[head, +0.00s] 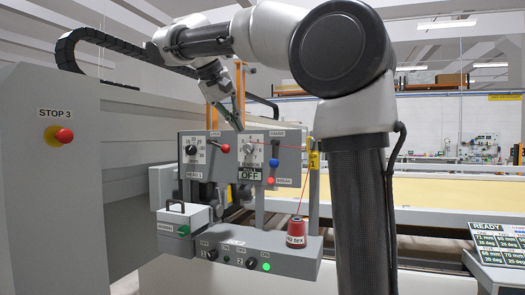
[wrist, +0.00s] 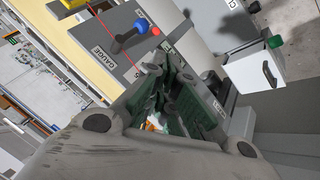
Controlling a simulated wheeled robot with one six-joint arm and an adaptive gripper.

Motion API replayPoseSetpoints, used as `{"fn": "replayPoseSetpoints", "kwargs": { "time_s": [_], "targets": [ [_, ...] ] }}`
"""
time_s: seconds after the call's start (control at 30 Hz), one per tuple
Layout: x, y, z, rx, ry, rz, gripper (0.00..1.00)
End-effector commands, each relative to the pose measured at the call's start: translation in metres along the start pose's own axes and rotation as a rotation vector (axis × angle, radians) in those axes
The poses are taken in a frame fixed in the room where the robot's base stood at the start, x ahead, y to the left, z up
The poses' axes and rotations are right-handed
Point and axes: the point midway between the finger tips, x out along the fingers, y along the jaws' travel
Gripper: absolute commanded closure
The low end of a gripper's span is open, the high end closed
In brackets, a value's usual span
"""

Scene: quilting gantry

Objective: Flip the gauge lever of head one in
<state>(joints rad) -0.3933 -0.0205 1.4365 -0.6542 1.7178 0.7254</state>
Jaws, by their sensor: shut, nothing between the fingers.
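The head one panel (head: 205,172) is a grey box with two dials. Its gauge lever (head: 275,150) is a black stem under the GAUGE label, hanging down with a blue ball at its lower end. In the wrist view the gauge lever (wrist: 125,40) shows at upper left, with its blue ball at the end away from the label. My gripper (head: 238,126) is shut and empty, in front of the panel's top, left of the gauge lever and higher. In the wrist view my gripper (wrist: 168,66) is apart from the lever.
A red ball (head: 271,181) sits just below the blue one. A red-knobbed lever (head: 222,148) is on the panel's left part. A red thread runs to a cone (head: 297,231) on the lower shelf. A white box (head: 183,219) stands at left; a STOP 3 button (head: 63,135) is farther left.

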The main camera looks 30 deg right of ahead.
Motion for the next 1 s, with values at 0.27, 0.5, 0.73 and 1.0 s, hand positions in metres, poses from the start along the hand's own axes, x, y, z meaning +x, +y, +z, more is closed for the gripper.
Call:
{"fn": "replayPoseSetpoints", "kwargs": {
  "time_s": [0.27,0.5,0.73,1.0],
  "targets": [
    [0.006,0.0,0.0,-0.002,-0.001,0.0,1.0],
    [0.045,0.001,0.001,-0.001,-0.004,0.002,1.0],
    [0.095,0.001,0.001,-0.002,-0.003,0.002,1.0],
    [0.116,0.028,0.0,-0.001,0.0,-0.001,1.0]
  ]
}}
